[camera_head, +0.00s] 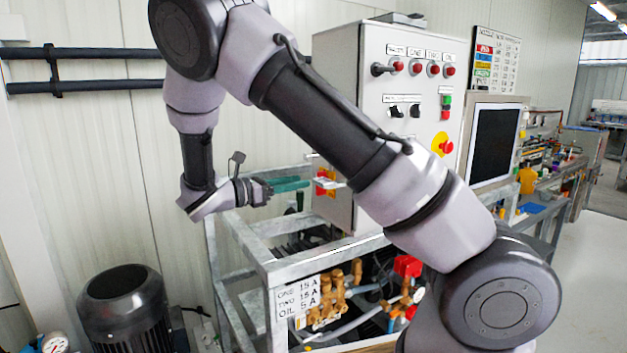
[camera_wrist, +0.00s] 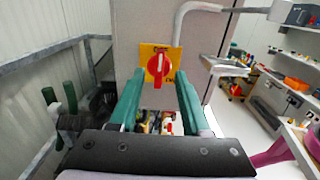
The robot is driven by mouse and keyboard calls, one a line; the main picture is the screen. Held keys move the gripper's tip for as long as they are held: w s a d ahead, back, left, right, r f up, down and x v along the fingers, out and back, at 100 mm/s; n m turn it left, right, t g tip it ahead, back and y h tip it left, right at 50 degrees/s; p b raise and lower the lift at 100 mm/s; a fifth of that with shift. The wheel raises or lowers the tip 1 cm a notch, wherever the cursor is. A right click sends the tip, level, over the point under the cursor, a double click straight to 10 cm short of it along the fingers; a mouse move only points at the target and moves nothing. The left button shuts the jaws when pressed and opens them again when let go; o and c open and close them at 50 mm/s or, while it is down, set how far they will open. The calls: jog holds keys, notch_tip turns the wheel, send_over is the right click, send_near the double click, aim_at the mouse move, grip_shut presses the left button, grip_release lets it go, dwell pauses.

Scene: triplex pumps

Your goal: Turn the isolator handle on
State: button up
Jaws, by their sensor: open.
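The isolator handle (camera_wrist: 157,67) is a red rotary knob on a yellow plate (camera_wrist: 172,58), mounted on the side of the grey control cabinet (camera_wrist: 130,30). Its grip looks roughly upright in the wrist view. In the head view the isolator (camera_head: 325,181) is small, on the cabinet's left side, and partly hidden. My gripper (camera_wrist: 159,80) is open, with its green fingers apart and pointing at the cabinet side. The handle appears between and just beyond the fingertips, and nothing is held. In the head view my gripper (camera_head: 306,184) is just left of the isolator; contact cannot be told.
A grey metal frame (camera_head: 300,262) with brass valves (camera_head: 335,295) lies below my gripper. A bent grey pipe (camera_wrist: 182,20) runs near the isolator in the wrist view. A black motor (camera_head: 122,305) stands at the lower left. The cabinet front carries switches and a red emergency stop (camera_head: 445,146).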

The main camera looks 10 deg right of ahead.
jog(key=x, duration=0.5)
jog(key=shift+d, duration=0.15)
grip_shut()
